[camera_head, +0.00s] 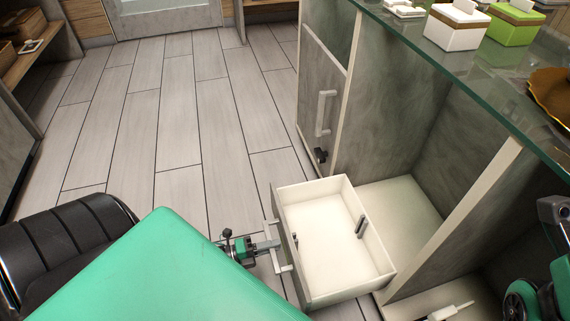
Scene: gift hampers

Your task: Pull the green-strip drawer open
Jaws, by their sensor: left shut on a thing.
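A pale drawer (338,272) stands pulled out from the glass-topped counter, and its light inside shows. No green strip can be made out on it; its front faces mostly away from me. My left gripper (271,245) is at the drawer's front and shut on its pale bar handle (284,267). A small grey upright piece (361,227) shows by the drawer's back wall. Parts of my right arm show at the right edge, but its fingertips cannot be seen.
White (456,27) and green (515,22) boxes and a golden dish (552,95) stand on the glass top (440,62). The tiled floor (180,120) ahead is clear.

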